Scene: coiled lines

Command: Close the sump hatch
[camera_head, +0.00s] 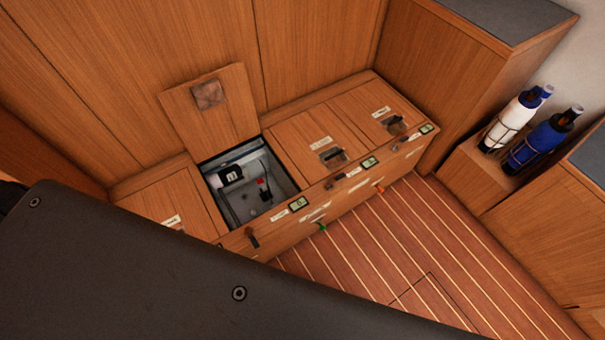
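The sump hatch lid (211,110) is a wooden panel with a square brownish patch near its upper end. It stands raised, leaning back against the wooden wall behind the bench. Below it is the open sump compartment (276,200), a grey-lined box holding a white cylinder with a black band and small red and black fittings. Neither of my grippers is in view.
Closed lids with dark handles (333,154) lie right of the opening, and another closed lid (165,205) lies left. The bench front (345,197) carries small displays and coloured levers. Two bottles (539,140) stand at right. Striped floor (400,250) is clear. A large dark surface fills the lower left.

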